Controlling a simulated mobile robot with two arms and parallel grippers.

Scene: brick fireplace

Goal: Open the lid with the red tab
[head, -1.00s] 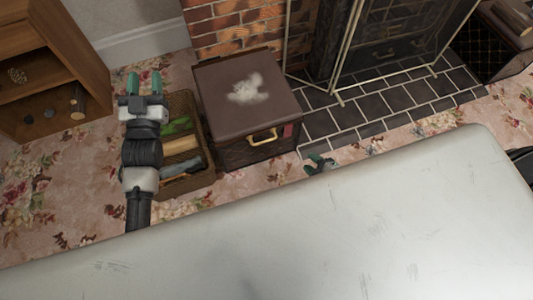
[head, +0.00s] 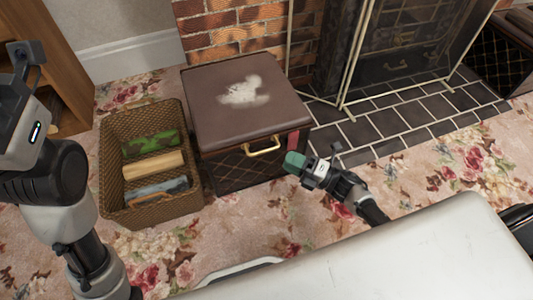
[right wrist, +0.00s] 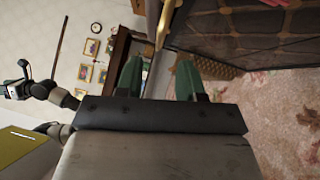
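A dark chest with a diamond pattern (head: 245,168) stands on the carpet in the head view. Its brown lid (head: 215,115) lies flat and closed, with a pale patch (head: 245,91) on top. A brass handle (head: 262,147) is on its front, and a red tab (head: 293,140) shows at its right front. My right gripper (head: 294,162) is just in front of the chest's right front corner, below the tab. In the right wrist view its green fingers (right wrist: 159,68) are apart with nothing between them.
A wicker basket (head: 107,150) with several rolled items stands close left of the chest. A brick fireplace with a metal-framed screen (head: 346,60) and dark hearth tiles (head: 400,135) is right of it. A wooden cabinet (head: 70,60) stands at left.

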